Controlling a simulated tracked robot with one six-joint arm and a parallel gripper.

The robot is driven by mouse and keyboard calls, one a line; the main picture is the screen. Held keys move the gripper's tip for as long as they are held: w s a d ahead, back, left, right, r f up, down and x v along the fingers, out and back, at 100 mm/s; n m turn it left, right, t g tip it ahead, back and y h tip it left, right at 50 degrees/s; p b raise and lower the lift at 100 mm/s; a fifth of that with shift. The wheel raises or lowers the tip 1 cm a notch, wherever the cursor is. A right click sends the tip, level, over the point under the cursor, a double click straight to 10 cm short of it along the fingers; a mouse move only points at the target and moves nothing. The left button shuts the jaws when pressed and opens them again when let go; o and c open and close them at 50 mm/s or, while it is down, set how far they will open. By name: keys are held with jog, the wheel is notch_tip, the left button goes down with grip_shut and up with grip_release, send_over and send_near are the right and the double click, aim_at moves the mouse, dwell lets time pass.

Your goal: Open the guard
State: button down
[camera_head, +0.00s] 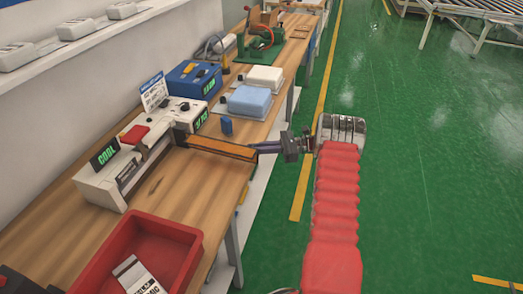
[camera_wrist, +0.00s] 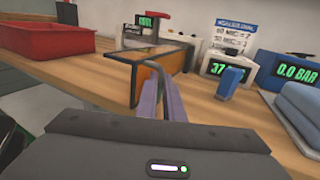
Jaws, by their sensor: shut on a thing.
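The guard (camera_head: 222,148) is an orange panel with a dark frame. In the head view it reaches from the white machine (camera_head: 105,180) toward the table's right edge. The machine has a green "COOL" display and a red part on top. In the wrist view the guard (camera_wrist: 146,84) stands upright just ahead of my fingers, with a dark bar at its near end. My gripper (camera_head: 262,147) is shut on the guard at its outer end. In the wrist view the purple fingers of my gripper (camera_wrist: 160,78) meet the guard; the exact contact is partly hidden.
A red bin (camera_head: 185,232) with a labelled packet sits at the near table end. A blue box (camera_head: 193,80), a light blue folded stack (camera_head: 249,101) and a small blue object (camera_head: 226,125) stand beyond the guard.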

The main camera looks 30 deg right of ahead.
jog(key=shift+w, duration=0.1)
dwell(0.4)
jog(key=c, duration=1.9)
grip_release()
jog(key=shift+d, duration=0.15)
jog(key=v, duration=1.3)
jog(key=shift+d, duration=0.35)
jog(key=shift+f, duration=0.1)
